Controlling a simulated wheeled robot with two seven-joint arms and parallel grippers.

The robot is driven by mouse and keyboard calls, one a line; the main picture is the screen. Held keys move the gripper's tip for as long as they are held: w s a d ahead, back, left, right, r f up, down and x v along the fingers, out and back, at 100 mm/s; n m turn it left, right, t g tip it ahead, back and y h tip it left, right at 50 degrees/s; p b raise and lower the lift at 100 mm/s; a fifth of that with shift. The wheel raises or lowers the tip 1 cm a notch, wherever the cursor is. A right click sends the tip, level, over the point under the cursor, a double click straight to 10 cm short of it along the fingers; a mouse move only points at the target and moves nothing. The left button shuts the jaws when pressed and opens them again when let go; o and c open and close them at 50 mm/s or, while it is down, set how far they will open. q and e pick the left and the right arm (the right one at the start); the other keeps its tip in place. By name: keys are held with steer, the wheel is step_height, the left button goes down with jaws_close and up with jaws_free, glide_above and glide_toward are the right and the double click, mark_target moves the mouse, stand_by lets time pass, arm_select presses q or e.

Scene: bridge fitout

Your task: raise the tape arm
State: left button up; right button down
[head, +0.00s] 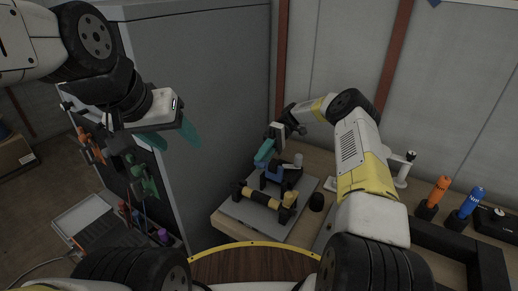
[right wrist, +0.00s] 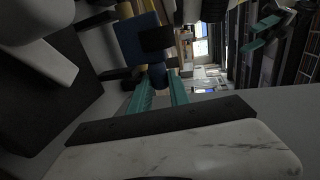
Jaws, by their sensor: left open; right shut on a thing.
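A small fixture with a grey base plate (head: 247,213) sits on the wooden table, with a yellow and black roller (head: 262,198) along its front. Behind the roller is a blue and black mechanism (head: 277,173) that seems to hold the tape arm. My right gripper (head: 264,153) reaches down to it from behind. In the right wrist view its teal fingers (right wrist: 160,97) are around a dark blue knob (right wrist: 158,76), apparently the end of the tape arm, below a blue block (right wrist: 140,38). The arm's exact tilt is hard to tell. My left gripper (head: 172,138) is open and empty, in the air at left.
A tall grey cabinet (head: 205,90) stands left of the table, with tools hung on its side. An orange tool (head: 438,190) and a blue tool (head: 471,202) stand upright at the right.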

stand_by(0.5)
steer(key=c, duration=1.5)
jaws_free()
